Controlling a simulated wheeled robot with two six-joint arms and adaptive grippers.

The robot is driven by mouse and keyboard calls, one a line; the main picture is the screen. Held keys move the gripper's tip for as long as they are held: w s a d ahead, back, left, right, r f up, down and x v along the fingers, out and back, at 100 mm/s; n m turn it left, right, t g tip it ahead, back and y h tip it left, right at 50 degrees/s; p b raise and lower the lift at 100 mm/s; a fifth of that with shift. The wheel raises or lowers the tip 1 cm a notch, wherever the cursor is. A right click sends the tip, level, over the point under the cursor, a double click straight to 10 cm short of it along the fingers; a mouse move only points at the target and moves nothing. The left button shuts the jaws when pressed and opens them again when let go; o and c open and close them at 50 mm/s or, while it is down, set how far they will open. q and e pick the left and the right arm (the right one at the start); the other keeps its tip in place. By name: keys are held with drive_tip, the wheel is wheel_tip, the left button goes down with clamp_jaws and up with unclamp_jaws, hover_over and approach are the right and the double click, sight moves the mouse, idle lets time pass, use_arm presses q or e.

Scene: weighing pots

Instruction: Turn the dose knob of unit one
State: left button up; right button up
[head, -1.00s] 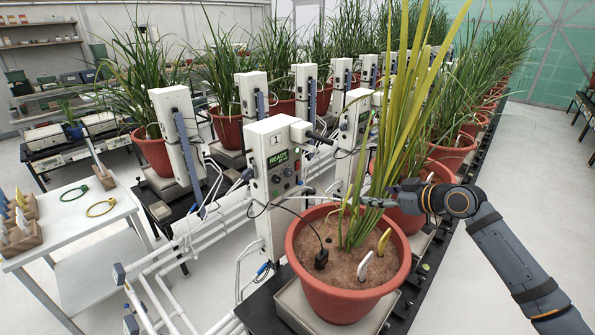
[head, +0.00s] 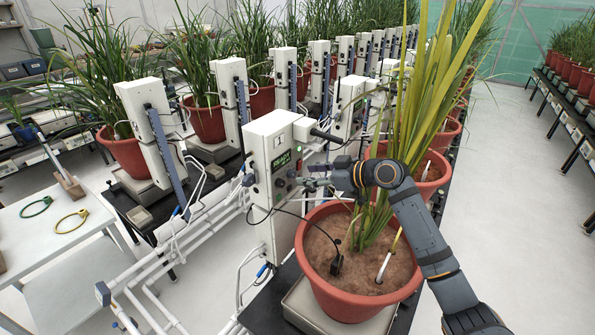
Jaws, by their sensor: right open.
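Unit one (head: 268,150) is a white upright box marked "1" with a lit green READY display (head: 282,160). Small dark controls sit on its front panel below the display; I cannot tell for certain which is the dose knob. A dark knob (head: 249,180) also sticks out at the box's left edge. My right gripper (head: 303,181) is open, its fingers pointing left at the panel just below the display. Its fingertips overlap the controls in the picture, and I cannot tell whether they touch. My left gripper is not in view.
A terracotta pot (head: 345,308) with a yellowing plant (head: 405,110) stands on a scale in front of unit one, close below my right arm. White pipes (head: 150,270) run at the left. A white table (head: 30,235) holds a green ring (head: 36,206) and a yellow ring (head: 70,222).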

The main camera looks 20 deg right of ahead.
sight(294, 174)
drive_tip(key=p+x, duration=0.1)
drive_tip(key=x, duration=0.2)
drive_tip(key=shift+w+a+f, duration=0.1)
drive_tip(key=shift+w, duration=0.2)
drive_tip(key=shift+w+a+f, duration=0.25)
drive_tip(key=shift+w, duration=0.05)
drive_tip(key=shift+s, duration=0.1)
drive_tip(key=c, duration=0.4)
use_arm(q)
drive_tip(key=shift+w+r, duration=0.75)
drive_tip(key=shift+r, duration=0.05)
use_arm(e)
clamp_jaws()
